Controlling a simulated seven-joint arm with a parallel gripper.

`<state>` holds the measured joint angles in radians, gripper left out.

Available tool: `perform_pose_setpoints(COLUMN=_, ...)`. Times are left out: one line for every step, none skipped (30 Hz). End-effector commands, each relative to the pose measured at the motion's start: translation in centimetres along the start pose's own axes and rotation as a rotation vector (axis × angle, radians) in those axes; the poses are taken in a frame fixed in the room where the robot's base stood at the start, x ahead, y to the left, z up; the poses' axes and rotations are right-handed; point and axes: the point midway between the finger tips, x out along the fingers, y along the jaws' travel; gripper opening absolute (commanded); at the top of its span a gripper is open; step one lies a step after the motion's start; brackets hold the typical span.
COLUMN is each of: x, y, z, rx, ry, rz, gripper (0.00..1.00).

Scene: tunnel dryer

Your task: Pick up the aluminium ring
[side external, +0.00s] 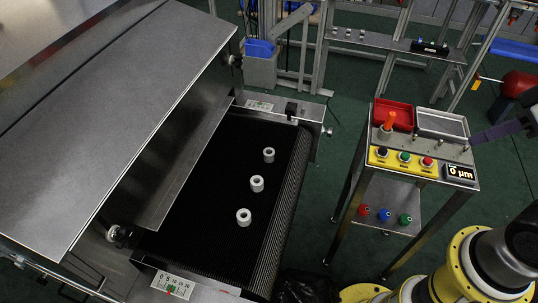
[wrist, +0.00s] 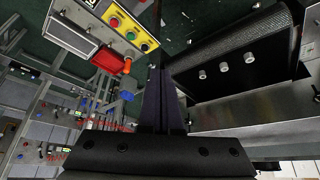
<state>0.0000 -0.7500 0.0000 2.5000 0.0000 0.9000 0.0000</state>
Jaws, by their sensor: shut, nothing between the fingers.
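Three short pale grey rings stand on the black conveyor belt (side external: 215,215) in the side external view: a far ring (side external: 269,155), a middle ring (side external: 257,184) and a near ring (side external: 243,217). They look alike, so I cannot tell by colour which is aluminium. In the wrist view they show as small pale pieces (wrist: 224,67) at the upper right. My gripper (side external: 472,140) is at the right edge of the side external view, by the control stand, well apart from the rings. Its dark fingers (wrist: 163,78) are together and empty in the wrist view.
The control stand (side external: 375,180) carries a red tray (side external: 394,115), a grey metal tray (side external: 442,124), an orange peg (side external: 389,121), a yellow button panel (side external: 403,162) and a "0 µm" display (side external: 460,172). The dryer hood (side external: 110,120) overhangs the belt's left side.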

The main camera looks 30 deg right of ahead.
Motion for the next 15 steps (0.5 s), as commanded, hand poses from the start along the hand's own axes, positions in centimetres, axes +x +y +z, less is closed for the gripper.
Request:
perform_pose_setpoints(x=0.0, y=0.0, z=0.0, rx=0.0, ry=0.0, rz=0.0, gripper=0.09)
perform_pose_setpoints(x=0.0, y=0.0, z=0.0, rx=0.0, ry=0.0, rz=0.0, gripper=0.14)
perform_pose_setpoints(x=0.0, y=0.0, z=0.0, rx=0.0, ry=0.0, rz=0.0, gripper=0.22)
perform_pose_setpoints(x=0.0, y=0.0, z=0.0, rx=0.0, ry=0.0, rz=0.0, gripper=0.27)
perform_pose_setpoints(x=0.0, y=0.0, z=0.0, rx=0.0, ry=0.0, rz=0.0, gripper=0.32)
perform_pose_setpoints(x=0.0, y=0.0, z=0.0, rx=0.0, ry=0.0, rz=0.0, gripper=0.4)
perform_pose_setpoints(x=0.0, y=0.0, z=0.0, rx=0.0, ry=0.0, rz=0.0, gripper=0.45)
perform_pose_setpoints(x=0.0, y=0.0, z=0.0, rx=0.0, ry=0.0, rz=0.0, gripper=0.5)
perform_pose_setpoints(x=0.0, y=0.0, z=0.0, rx=0.0, ry=0.0, rz=0.0, gripper=0.58)
perform_pose_setpoints(x=0.0, y=0.0, z=0.0, rx=0.0, ry=0.0, rz=0.0, gripper=0.63)
perform_pose_setpoints(x=0.0, y=0.0, z=0.0, rx=0.0, ry=0.0, rz=0.0, gripper=0.66)
perform_pose_setpoints(x=0.0, y=0.0, z=0.0, rx=0.0, ry=0.0, rz=0.0, gripper=0.66)
perform_pose_setpoints(x=0.0, y=0.0, z=0.0, rx=0.0, ry=0.0, rz=0.0, gripper=0.66)
perform_pose_setpoints(x=0.0, y=0.0, z=0.0, rx=0.0, ry=0.0, rz=0.0, gripper=0.66)
perform_pose_setpoints(x=0.0, y=0.0, z=0.0, rx=0.0, ry=0.0, rz=0.0, gripper=0.66)
